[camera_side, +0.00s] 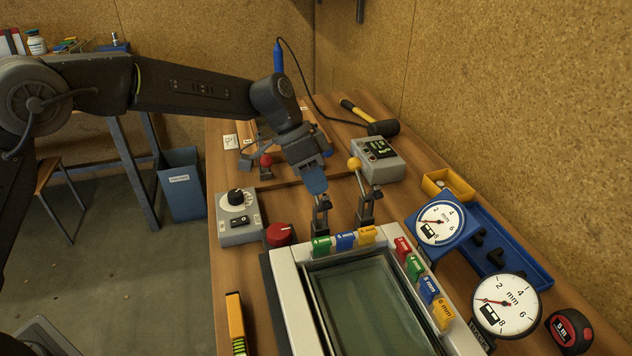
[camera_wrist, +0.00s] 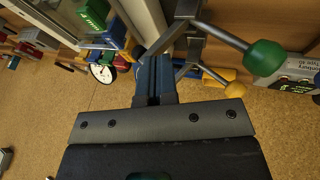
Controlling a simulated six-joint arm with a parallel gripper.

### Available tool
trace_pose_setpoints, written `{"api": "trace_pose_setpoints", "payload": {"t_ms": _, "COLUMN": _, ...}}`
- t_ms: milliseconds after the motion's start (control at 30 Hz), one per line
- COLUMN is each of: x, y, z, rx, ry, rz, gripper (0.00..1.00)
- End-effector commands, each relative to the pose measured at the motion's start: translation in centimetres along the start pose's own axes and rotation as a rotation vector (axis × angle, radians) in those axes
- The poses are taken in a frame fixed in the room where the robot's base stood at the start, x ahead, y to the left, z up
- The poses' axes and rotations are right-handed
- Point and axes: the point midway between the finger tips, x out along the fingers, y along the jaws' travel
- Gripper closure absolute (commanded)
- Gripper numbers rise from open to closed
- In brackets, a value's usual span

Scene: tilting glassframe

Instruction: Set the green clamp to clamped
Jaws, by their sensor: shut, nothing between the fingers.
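The green clamp's metal body (camera_side: 320,215) stands at the far edge of the glass frame in the side view, just below my gripper (camera_side: 316,190). Its green knob is hidden there. In the wrist view the green knob (camera_wrist: 264,57) shows at the right, on a metal lever (camera_wrist: 222,36) running from the clamp body. My gripper (camera_wrist: 154,62) has its blue fingers shut and empty, left of this lever. The fingertips look close to the clamp; I cannot tell whether they touch it.
A second clamp with a yellow knob (camera_side: 354,163) stands right of the green clamp. A red-knobbed lever (camera_side: 265,160) is farther back. The glass frame (camera_side: 290,285) carries colored tags. A grey box (camera_side: 378,160), a dial box (camera_side: 238,216) and gauges (camera_side: 440,222) surround the area.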

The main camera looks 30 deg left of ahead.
Motion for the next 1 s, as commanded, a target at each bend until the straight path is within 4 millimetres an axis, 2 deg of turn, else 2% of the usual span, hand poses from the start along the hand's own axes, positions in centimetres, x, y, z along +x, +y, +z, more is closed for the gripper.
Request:
{"api": "trace_pose_setpoints", "payload": {"t_ms": 467, "x": 0.23, "y": 0.29, "z": 0.06, "rx": 0.001, "ry": 0.000, "rz": -0.003, "gripper": 1.00}}
{"api": "trace_pose_setpoints", "payload": {"t_ms": 1000, "x": 0.66, "y": 1.04, "z": 0.11, "rx": 0.033, "ry": -0.013, "rz": -0.093, "gripper": 1.00}}
